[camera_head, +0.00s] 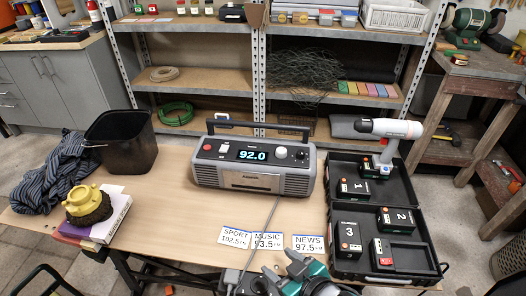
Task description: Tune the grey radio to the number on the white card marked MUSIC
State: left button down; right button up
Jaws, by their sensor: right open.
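The grey radio (250,165) stands upright on the wooden table, its front towards me. Its blue-lit display (252,155) reads 92.0. A round light knob (281,153) sits right of the display. The white card marked MUSIC (267,241) lies in front of the radio and reads 93.5. It lies between the SPORT card (235,237), reading 102.5, and the NEWS card (308,244), reading 97.5. My left gripper is not in view.
An open black case (431,250) with a drill (389,130) and numbered batteries stands right of the radio. A black bin (121,141), striped cloth (55,175) and box (108,222) are at left. A cable runs forward from the radio.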

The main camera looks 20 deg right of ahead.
jog(key=w+a+r+n+g+y+b, duration=0.1)
jog(key=w+a+r+n+y+b, duration=0.1)
jog(key=w+a+r+n+y, duration=0.8)
jog(key=w+a+r+n+g+y+b, duration=0.1)
jog(key=w+a+r+n+y, duration=0.55)
jog(key=n, duration=0.85)
notch_tip(320, 180, up, 5)
jog(key=n+g+h+b, duration=0.4)
jog(key=n+g+h, duration=0.65)
jog(key=h, duration=0.85)
send_over(281, 150)
jog(key=shift+t, duration=0.45)
notch_tip(281, 150, down, 12)
jog(key=shift+f+b, duration=0.25)
jog(key=shift+b, duration=0.3)
